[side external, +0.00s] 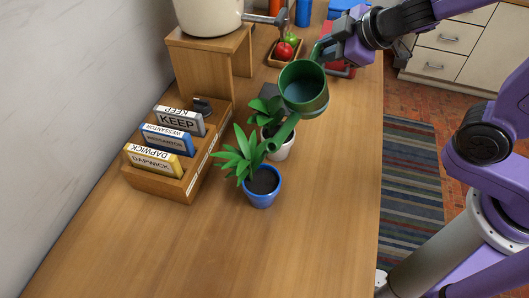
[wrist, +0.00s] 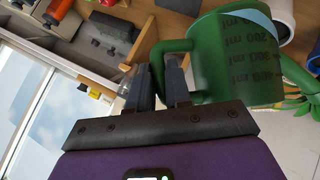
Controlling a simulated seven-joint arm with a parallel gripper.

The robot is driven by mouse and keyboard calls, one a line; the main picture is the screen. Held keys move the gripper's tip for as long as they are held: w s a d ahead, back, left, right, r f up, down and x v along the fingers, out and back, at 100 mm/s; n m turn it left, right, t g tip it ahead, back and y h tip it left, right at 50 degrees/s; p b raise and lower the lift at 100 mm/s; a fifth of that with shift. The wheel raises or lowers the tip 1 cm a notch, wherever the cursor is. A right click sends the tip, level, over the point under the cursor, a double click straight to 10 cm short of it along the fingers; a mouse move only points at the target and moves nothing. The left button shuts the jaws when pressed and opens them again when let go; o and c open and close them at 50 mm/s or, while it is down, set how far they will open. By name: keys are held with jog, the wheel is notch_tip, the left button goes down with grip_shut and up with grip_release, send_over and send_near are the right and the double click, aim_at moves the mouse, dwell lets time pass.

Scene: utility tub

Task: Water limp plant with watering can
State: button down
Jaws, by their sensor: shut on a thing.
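The green watering can (side external: 304,92) is held in the air, tilted, with its spout (side external: 282,132) pointing down and left. Bluish water seems to show inside. My gripper (side external: 330,46) is shut on its handle; in the wrist view the fingers (wrist: 162,85) are at the handle beside the can's marked body (wrist: 245,60). One leafy plant stands in a blue pot (side external: 262,197) with dark soil. Another stands behind it in a white pot (side external: 284,151), partly hidden by the can and spout. The spout tip is near both plants; I cannot tell which pot it is over, or which plant is limp.
A wooden box of labelled cartridges (side external: 178,185) stands left of the plants. Behind are a wooden stand (side external: 190,60) with a cream pot (side external: 208,15) and a wooden tray with apples (side external: 285,50). The front of the wooden counter (side external: 250,255) is clear.

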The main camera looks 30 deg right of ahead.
jog(key=shift+w+d+f, duration=0.2)
jog(key=shift+d+f, duration=0.1)
jog(key=shift+f, duration=0.1)
jog(key=shift+d+f, duration=0.2)
jog(key=w+d+f+m+g+y+p, duration=0.2)
jog(key=w+d+f+m+y, duration=0.1)
jog(key=f, duration=0.5)
jog(key=shift+d+f+g+y, duration=0.4)
jog(key=shift+d+y, duration=0.2)
jog(key=shift+d, duration=0.05)
dwell(0.4)
jog(key=shift+w, duration=0.1)
dwell(0.6)
